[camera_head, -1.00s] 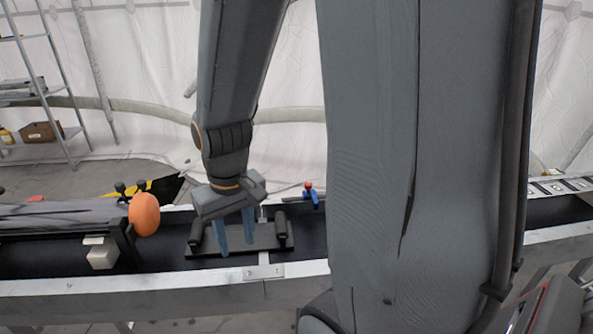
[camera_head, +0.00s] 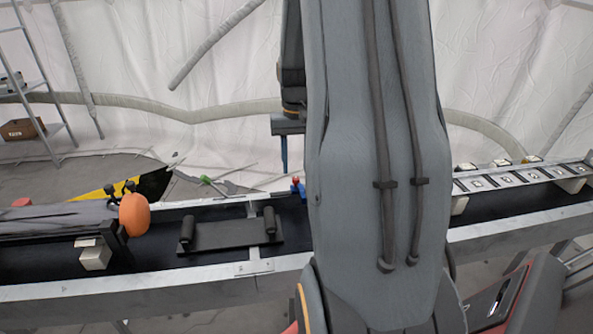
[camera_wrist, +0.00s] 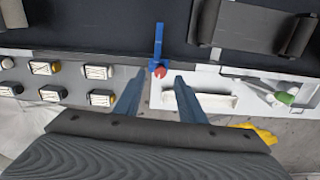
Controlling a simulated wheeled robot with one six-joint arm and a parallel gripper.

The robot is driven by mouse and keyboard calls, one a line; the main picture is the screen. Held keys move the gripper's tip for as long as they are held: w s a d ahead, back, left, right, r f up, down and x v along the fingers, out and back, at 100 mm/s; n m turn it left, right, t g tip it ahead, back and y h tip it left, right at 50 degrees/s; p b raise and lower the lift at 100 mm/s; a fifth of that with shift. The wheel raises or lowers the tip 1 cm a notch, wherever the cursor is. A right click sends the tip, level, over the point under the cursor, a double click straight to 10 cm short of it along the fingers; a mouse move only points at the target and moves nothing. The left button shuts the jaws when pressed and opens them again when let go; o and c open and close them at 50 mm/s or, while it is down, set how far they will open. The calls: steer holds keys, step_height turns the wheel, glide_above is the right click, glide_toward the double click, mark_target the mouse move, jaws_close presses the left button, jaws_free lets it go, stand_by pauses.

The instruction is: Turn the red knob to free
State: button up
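The red knob (camera_head: 296,181) sits on a small blue valve-like fitting (camera_head: 301,192) at the far edge of the long black bench top, just left of my arm. In the wrist view the red knob (camera_wrist: 160,72) shows between my fingertips in the picture, with the blue bar (camera_wrist: 158,42) extending away from it. My gripper (camera_wrist: 160,77) is open and empty, its two blue fingers spread. In the head view a blue finger (camera_head: 284,152) hangs above and slightly left of the knob; the rest is hidden behind my arm. I see no contact.
A black plate with two rollers (camera_head: 232,235) lies left of the knob. Further left are an orange round end piece (camera_head: 135,214) and a white block (camera_head: 95,255). A row of white-marked pieces (camera_head: 535,173) is at right. A green item (camera_wrist: 285,98) shows in the wrist view.

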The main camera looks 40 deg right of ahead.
mark_target(296, 178)
steer(key=shift+f+p, duration=0.3)
steer(key=shift+f, duration=1.4)
jaws_close()
steer(key=shift+n+p, duration=0.75)
steer(key=shift+n, duration=0.75)
jaws_free()
steer(key=shift+r, duration=0.1)
